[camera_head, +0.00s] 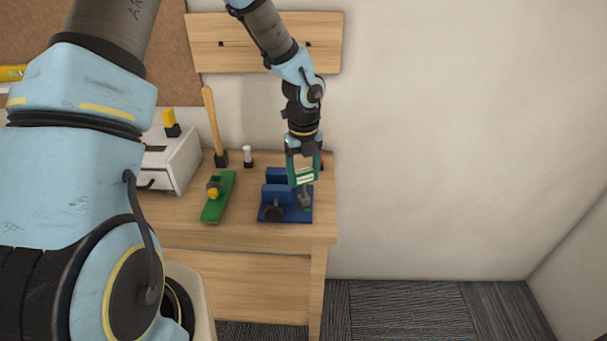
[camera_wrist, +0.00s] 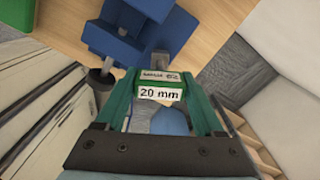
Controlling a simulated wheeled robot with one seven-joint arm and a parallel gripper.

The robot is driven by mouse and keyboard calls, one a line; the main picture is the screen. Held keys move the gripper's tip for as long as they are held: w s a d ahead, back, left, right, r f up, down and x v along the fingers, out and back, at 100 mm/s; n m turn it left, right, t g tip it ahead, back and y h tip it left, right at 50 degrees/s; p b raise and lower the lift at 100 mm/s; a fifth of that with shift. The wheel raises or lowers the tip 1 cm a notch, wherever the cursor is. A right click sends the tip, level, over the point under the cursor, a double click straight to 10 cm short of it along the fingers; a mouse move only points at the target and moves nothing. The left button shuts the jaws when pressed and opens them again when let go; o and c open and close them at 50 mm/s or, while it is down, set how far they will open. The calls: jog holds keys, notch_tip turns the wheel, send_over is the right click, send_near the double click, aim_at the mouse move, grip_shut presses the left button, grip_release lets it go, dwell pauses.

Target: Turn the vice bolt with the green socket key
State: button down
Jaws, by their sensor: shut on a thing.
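The green socket key (camera_head: 305,176) is between the fingers of my gripper (camera_head: 304,172), which is shut on it. In the wrist view the key's label (camera_wrist: 160,94) reads "20 mm", between the gripper's green fingers (camera_wrist: 160,105). The blue vice (camera_head: 285,209) stands on the bench below and left of the gripper; it also shows in the wrist view (camera_wrist: 135,40). A grey metal piece (camera_wrist: 158,60) shows between the key and the vice. I cannot tell whether it is the key's socket end or the bolt, nor whether they are engaged.
A white drawer box (camera_head: 170,162) is at the left. The bench (camera_head: 240,232) ends just right of the vice.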

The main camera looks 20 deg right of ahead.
jog(key=shift+r+n, duration=0.1)
jog(key=shift+n, duration=0.4)
jog(key=shift+r, duration=2.2)
